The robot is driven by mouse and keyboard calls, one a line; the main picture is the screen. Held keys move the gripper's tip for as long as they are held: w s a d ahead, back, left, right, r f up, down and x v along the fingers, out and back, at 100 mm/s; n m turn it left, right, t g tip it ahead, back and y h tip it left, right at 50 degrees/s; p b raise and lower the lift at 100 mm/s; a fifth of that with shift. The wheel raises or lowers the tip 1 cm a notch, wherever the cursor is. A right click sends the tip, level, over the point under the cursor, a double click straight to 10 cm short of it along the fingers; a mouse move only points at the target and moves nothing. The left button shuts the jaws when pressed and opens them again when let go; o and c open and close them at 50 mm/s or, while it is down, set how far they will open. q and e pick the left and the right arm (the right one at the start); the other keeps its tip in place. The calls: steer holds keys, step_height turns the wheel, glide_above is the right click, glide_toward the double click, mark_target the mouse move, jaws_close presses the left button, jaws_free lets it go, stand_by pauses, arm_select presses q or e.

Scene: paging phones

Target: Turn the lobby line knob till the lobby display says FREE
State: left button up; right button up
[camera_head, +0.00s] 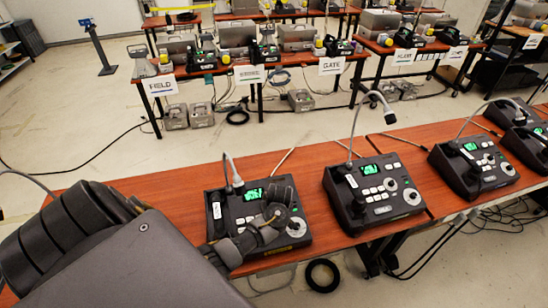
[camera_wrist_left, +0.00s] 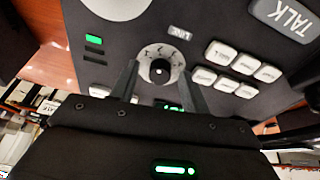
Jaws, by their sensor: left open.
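My left gripper (camera_head: 272,215) reaches over the nearest paging phone (camera_head: 215,213), the leftmost on the front table. In the left wrist view, its open fingers (camera_wrist_left: 158,80) stand on either side of a round knob (camera_wrist_left: 160,70) with a black centre and a pale, marked dial. A LINE label sits beside the knob. I cannot tell whether the fingers touch it. In the head view the gripper hides this knob. The phone's green display (camera_head: 252,194) is lit, but its text is too small to read surely. No lobby label is readable. My right gripper is not in view.
White buttons (camera_wrist_left: 232,55) and a TALK button (camera_wrist_left: 285,18) lie close to the fingers. A gooseneck microphone (camera_head: 232,175) rises behind the phone. More phones (camera_head: 375,192) stand to the right. Back tables carry signs including FIELD (camera_head: 163,86) and GATE (camera_head: 331,66).

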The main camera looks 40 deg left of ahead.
arm_select(q)
steer(key=c, duration=1)
steer(key=shift+m, duration=0.3)
steer(key=m, duration=0.3)
steer(key=shift+m, duration=0.3)
steer(key=shift+a+m+h, duration=0.1)
steer(key=shift+m+h, duration=0.4)
steer(key=shift+m, duration=1.4)
steer(key=shift+t, duration=0.3)
steer(key=o, duration=1)
